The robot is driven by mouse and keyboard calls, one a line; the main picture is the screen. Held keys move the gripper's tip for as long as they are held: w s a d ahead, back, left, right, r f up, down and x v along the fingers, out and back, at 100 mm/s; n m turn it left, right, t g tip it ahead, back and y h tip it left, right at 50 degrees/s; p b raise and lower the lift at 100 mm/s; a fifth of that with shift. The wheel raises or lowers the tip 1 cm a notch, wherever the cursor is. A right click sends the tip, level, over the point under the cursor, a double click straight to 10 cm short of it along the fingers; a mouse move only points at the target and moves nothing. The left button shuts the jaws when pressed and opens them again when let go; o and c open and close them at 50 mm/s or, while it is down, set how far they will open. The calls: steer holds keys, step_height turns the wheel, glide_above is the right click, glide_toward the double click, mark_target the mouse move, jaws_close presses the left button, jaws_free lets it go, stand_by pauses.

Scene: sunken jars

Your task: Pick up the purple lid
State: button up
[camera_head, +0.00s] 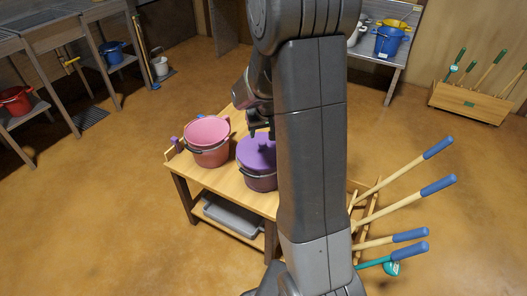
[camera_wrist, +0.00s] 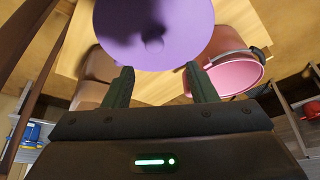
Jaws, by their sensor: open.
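The purple lid (camera_head: 257,150) sits on a dark pot (camera_head: 259,181) on the small wooden table, partly hidden behind my arm. In the wrist view the lid (camera_wrist: 152,30) is a purple disc with a small round knob near its lower middle, and a shadow falls across it. My gripper (camera_wrist: 163,80) is open and empty in the wrist view, its two dark fingertips pointing at the lid's near edge. In the head view my gripper (camera_head: 259,132) hangs just above the lid. Whether the fingers touch the lid I cannot tell.
A pink pot (camera_head: 207,151) stands left of the lidded pot, close to it. The wooden table (camera_head: 219,186) has a grey tray (camera_head: 231,216) on its lower shelf. Blue-handled tools (camera_head: 420,193) stick out at the right. The floor left of the table is clear.

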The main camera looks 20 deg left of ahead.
mark_target(262, 143)
steer(key=x, duration=0.2)
steer(key=shift+w+a+f, duration=0.1)
steer(key=shift+f, duration=0.25)
steer(key=shift+d+b+x, duration=0.15)
steer(key=shift+b+x, duration=0.1)
steer(key=shift+x, duration=1.05)
steer(key=shift+d+b+x, duration=0.15)
steer(key=shift+b+x, duration=0.1)
steer(key=shift+x, duration=1.1)
steer(key=shift+w, duration=0.15)
steer(key=c, duration=1.1)
